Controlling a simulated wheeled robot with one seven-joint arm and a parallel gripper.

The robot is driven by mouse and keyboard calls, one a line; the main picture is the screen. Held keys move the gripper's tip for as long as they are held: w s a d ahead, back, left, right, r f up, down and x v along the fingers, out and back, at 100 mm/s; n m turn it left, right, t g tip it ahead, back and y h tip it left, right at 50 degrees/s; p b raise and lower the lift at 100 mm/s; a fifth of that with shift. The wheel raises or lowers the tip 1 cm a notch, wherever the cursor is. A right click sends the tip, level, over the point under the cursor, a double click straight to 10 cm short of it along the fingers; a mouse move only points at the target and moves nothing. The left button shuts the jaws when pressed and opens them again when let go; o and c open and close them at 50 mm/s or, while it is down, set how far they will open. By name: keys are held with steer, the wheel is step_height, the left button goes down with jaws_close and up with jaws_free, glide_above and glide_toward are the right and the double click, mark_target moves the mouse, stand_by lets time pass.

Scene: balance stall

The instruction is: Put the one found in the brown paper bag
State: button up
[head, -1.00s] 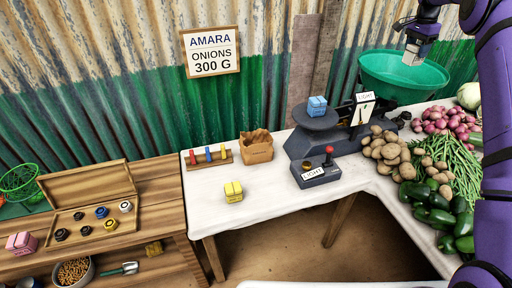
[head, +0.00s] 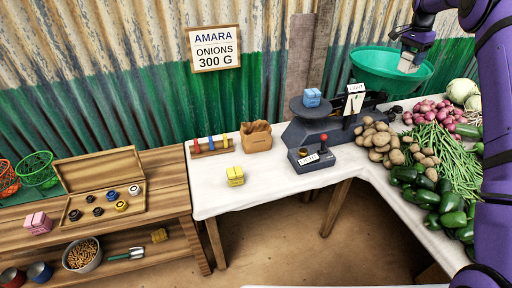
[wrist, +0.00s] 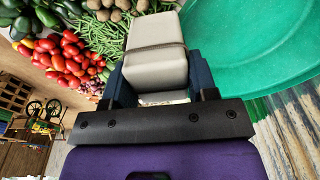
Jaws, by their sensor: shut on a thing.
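My gripper (head: 412,50) is at the upper right, shut on a cream-white wrapped block (wrist: 157,48) with a dark string around it. The block also shows in the head view (head: 408,64), held over or beside the green pan (head: 368,82) of the scale; I cannot tell its exact height. The brown paper bag (head: 257,137) stands open-topped on the white-covered table, left of the scale. A blue block (head: 312,97) sits on the scale's dark left plate. A yellow block (head: 235,176) is on the table before the bag. A pink block (head: 37,222) is on the wooden bench.
The dark scale (head: 310,131) bears a "LIGHT" card (head: 355,88). A red-knobbed box (head: 312,159) stands before it. Potatoes (head: 377,140), peppers (head: 428,195), beans and onions crowd the right side. A rack of coloured pegs (head: 211,145) is left of the bag. The table front is mostly clear.

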steer(key=s+a+f+n, duration=0.6)
steer(key=s+a+f, duration=0.4)
steer(key=s+f, duration=0.2)
steer(key=s+a+f+n+y, duration=0.1)
steer(key=s+a+f+n, duration=0.6)
steer(key=s+a+f, duration=0.4)
step_height(320, 180, down, 5)
steer(key=shift+s+a+r+t, duration=0.2)
steer(key=shift+s+t, duration=0.2)
steer(key=shift+s, duration=0.55)
